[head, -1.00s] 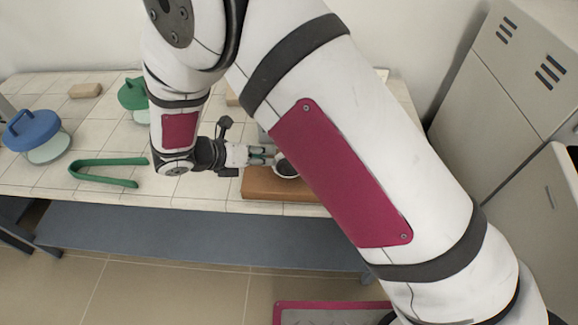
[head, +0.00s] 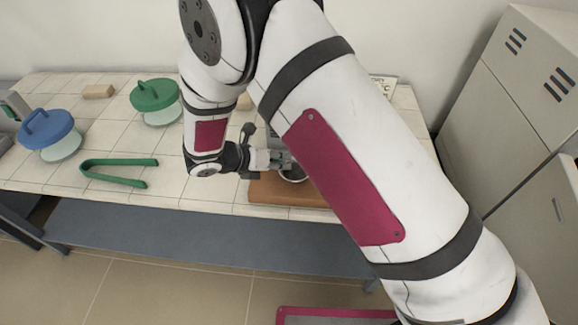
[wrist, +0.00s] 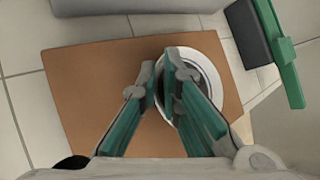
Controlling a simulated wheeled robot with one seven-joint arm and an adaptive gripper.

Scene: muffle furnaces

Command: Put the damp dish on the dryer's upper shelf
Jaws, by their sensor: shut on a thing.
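The dish is a small round bowl with a white rim and grey inside. It shows in the wrist view (wrist: 214,76) and, partly hidden by my arm, in the head view (head: 293,177). My gripper (wrist: 162,72) is shut on the dish's left rim, one finger outside the wall and the other over the bowl. In the head view my gripper (head: 280,161) is low over the brown board (head: 268,194). I cannot tell whether the dish touches the board. No dryer shelf can be made out.
On the tiled bench are green tongs (head: 118,163), a blue-lidded jar (head: 48,130), a green-lidded jar (head: 155,96) and a tan block (head: 98,91). Beige cabinets (head: 510,110) stand at the right. In the wrist view a grey body (wrist: 140,5) and a dark-and-green object (wrist: 270,45) border the board.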

